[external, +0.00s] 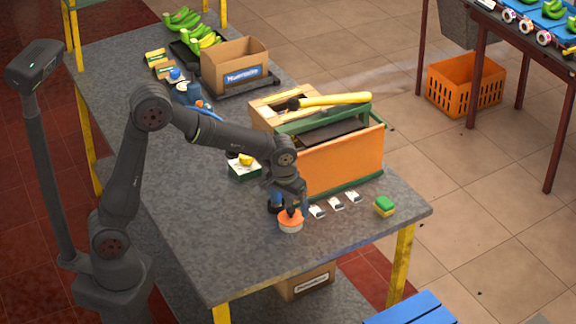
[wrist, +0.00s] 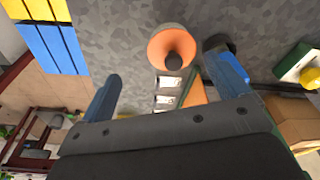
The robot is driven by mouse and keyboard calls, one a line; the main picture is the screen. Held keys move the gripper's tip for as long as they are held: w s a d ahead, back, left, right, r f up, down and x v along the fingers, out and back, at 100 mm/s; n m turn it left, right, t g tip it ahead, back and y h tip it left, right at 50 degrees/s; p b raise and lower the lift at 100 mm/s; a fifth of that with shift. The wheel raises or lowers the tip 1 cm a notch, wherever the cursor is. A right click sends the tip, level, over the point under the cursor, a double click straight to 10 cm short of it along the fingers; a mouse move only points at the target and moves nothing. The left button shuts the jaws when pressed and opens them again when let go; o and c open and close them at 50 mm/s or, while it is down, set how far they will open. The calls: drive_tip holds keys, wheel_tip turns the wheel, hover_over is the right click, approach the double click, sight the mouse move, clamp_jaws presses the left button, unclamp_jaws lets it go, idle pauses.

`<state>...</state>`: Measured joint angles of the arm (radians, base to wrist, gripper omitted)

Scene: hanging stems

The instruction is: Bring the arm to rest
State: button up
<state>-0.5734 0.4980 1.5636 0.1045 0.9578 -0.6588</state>
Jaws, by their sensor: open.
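My arm reaches over the grey table from its base at the left in the external view. It bends at the elbow, and my gripper (external: 289,206) points down near the table's front edge. In the wrist view my gripper (wrist: 166,85) shows two blue fingers spread wide with nothing clasped between them. A round orange-and-white object with a dark knob (external: 291,222) sits on the table right at my gripper. It also shows in the wrist view (wrist: 172,45), between the lines of the fingers. I cannot tell whether a finger touches it.
An orange-sided crate (external: 345,160) with a yellow-handled tool on top stands close behind my gripper. A cardboard box (external: 234,68) and bananas are at the back. The table's front left is clear.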

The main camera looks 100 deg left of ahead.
drive_tip(key=d+r, duration=0.5)
drive_tip(key=d, duration=0.3)
drive_tip(key=s+a+r+n, duration=0.2)
drive_tip(key=s+a, duration=0.6)
drive_tip(key=a, duration=0.4)
drive_tip(key=s+a+r+n, duration=0.25)
drive_tip(key=s+a, duration=0.45)
drive_tip(key=a, duration=0.4)
wheel_tip(320, 180, down, 8)
drive_tip(key=shift+a+r+g, duration=0.15)
drive_tip(key=shift+r+g, duration=0.05)
drive_tip(key=shift+g, duration=0.2)
drive_tip(key=shift+s, duration=0.1)
